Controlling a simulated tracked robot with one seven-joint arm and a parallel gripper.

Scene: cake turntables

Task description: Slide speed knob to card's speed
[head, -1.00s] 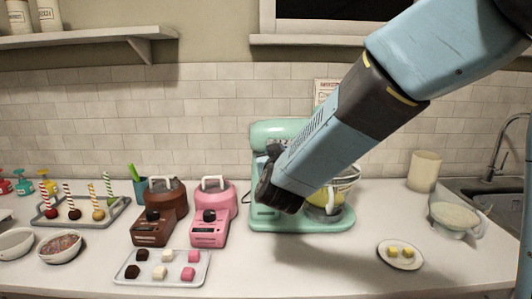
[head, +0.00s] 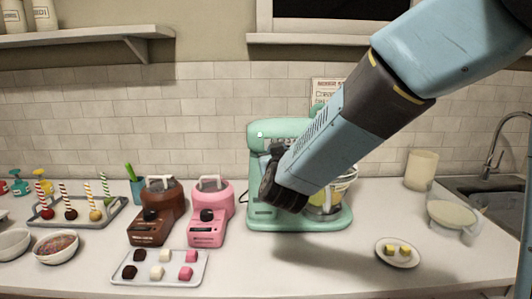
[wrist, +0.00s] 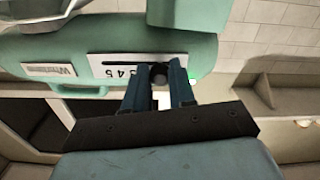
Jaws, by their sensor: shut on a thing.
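The mint-green mixer (head: 280,135) stands on the counter, its side partly hidden behind my arm in the head view. In the wrist view, its head carries a white speed plate (wrist: 112,64) with a dark slot and black digits, of which some show left of my fingers. The fingers hide the plate's right part. The card (head: 327,90) hangs on the tiled wall behind the mixer; its lower part is hidden and its speed cannot be read.
A brown melter (head: 157,215) and a pink melter (head: 209,220) stand left of the mixer. A tray (head: 145,277) of small cubes lies in front of them. A plate (head: 385,259) with two yellow pieces is at right.

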